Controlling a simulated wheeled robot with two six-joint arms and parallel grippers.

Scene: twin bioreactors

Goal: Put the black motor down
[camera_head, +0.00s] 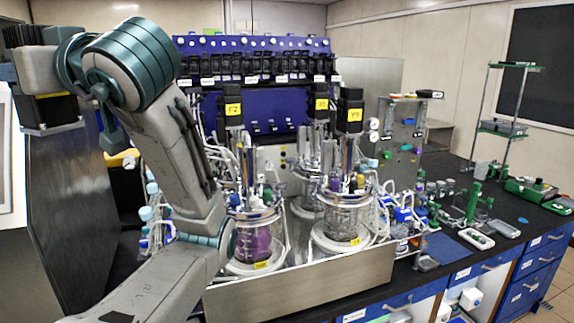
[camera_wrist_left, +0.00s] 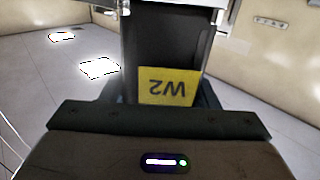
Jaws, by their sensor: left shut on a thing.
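The black motor (camera_wrist_left: 165,48) fills the middle of the left wrist view, with a yellow label that reads upside down and a silvery part at the picture's top edge. My left gripper (camera_wrist_left: 162,98) is shut on it, with dark jaw parts at both sides of its body. In the head view my left arm bends up and over to the far left, where its wrist end holds dark blocky parts in the air. Which of those are motor and which are gripper is hard to tell there. My right gripper is not in view.
Glass vessels topped by black motors with yellow labels (camera_head: 350,110) stand in a metal-fronted station (camera_head: 300,285) at the centre. A tall dark panel (camera_head: 75,200) stands below the wrist end. Green-and-white lab items (camera_head: 470,205) occupy the black bench at the right.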

